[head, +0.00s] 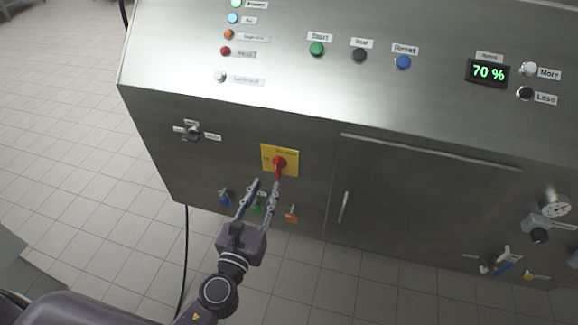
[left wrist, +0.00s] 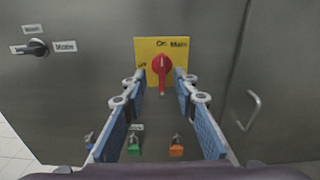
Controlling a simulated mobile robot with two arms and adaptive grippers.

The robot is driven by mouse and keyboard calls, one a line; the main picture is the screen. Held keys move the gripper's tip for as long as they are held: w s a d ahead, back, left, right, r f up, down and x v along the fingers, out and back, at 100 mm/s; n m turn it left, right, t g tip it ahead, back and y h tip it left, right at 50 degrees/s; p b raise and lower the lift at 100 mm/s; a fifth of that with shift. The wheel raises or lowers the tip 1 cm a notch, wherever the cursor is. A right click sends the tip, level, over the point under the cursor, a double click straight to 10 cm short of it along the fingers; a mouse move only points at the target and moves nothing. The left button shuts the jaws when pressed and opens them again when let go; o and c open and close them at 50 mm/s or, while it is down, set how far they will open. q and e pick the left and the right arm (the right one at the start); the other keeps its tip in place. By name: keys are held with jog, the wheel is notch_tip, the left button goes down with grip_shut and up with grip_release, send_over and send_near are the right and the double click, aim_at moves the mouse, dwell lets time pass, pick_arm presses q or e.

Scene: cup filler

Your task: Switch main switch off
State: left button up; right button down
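The main switch is a red rotary knob (head: 279,163) on a yellow plate (head: 293,153), low on the steel cabinet's front. In the left wrist view the knob (left wrist: 162,66) has its red handle pointing straight down. The plate (left wrist: 142,48) reads "On" and "Main" along its top, with a smaller label at its left edge. My left gripper (head: 266,184) is open and empty, just in front of and below the knob. In the left wrist view its fingers (left wrist: 160,78) stand apart on either side of the handle. Whether they touch it, I cannot tell. My right gripper is not in view.
Blue (head: 224,197), green (head: 257,209) and orange (head: 291,214) padlocks hang below the plate. A black selector (head: 193,132) is to the left. A closed door with a handle (head: 343,207) is to the right. The sloped panel above carries buttons and a "70 %" display (head: 488,73).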

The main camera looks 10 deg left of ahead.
aim_at(276, 165)
pick_arm(q)
jog(key=w, duration=0.2)
jog(key=w+p, duration=0.1)
jog(key=w, duration=0.2)
jog(key=w+r, duration=0.1)
jog(key=w, duration=0.2)
jog(key=shift+d+r+p, duration=0.1)
jog(key=shift+d+p, duration=0.2)
jog(key=shift+p, duration=0.1)
jog(key=shift+s, duration=0.1)
grip_shut()
